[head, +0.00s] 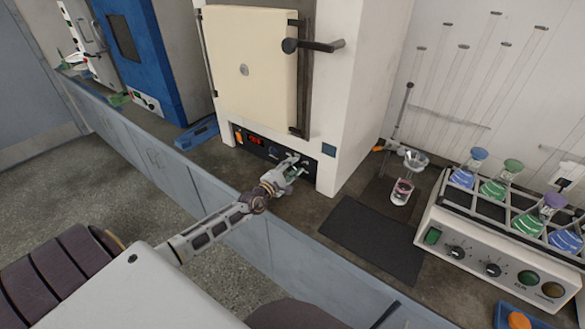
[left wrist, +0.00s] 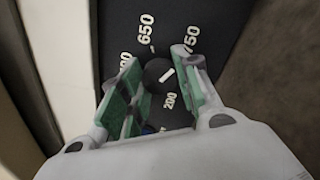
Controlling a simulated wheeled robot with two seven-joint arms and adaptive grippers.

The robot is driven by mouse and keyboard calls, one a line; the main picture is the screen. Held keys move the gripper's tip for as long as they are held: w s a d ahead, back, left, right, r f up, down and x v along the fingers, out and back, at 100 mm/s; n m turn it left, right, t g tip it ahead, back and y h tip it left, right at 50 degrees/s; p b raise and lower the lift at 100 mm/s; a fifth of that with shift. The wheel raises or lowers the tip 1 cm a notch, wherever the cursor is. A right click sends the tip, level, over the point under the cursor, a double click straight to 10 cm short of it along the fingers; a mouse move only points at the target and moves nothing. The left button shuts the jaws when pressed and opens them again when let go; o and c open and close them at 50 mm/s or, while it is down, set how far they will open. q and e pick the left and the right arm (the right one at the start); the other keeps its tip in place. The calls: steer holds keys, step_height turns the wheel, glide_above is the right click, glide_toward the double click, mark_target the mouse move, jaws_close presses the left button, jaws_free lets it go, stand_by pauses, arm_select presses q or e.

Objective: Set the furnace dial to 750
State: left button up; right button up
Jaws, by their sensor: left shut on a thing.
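The furnace (head: 355,95) stands on the bench with its cream door shut. Its black control panel (head: 256,150) has a red lit display (head: 255,140) too small to read. My left gripper (head: 297,165) is at the panel's right part and hides the dial in the head view. In the left wrist view, the dark dial (left wrist: 156,70) sits between the green-padded fingers, which are shut on it. Its white pointer mark (left wrist: 167,76) slants up and right, towards a label ending in 50, its first digit partly covered. Labels 650 and 200 also show. My right gripper is out of view.
A door handle (head: 315,46) juts out above the panel. A dark mat (head: 375,238) lies to the right, before a stand with a small beaker (head: 401,191). A shaker with flasks (head: 490,250) stands at far right. A blue oven (head: 140,50) is at left.

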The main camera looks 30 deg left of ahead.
arm_select(q)
steer(key=shift+f, duration=0.2)
steer(key=o, duration=1.1)
steer(key=shift+c, duration=0.2)
steer(key=shift+r, duration=0.15)
steer(key=shift+s, duration=0.15)
steer(key=shift+s+a, duration=0.15)
steer(key=shift+s, duration=1.8)
steer(key=shift+s+a, duration=0.2)
steer(key=shift+s, duration=1.75)
steer(key=shift+s+a, duration=0.15)
steer(key=shift+s, duration=1.8)
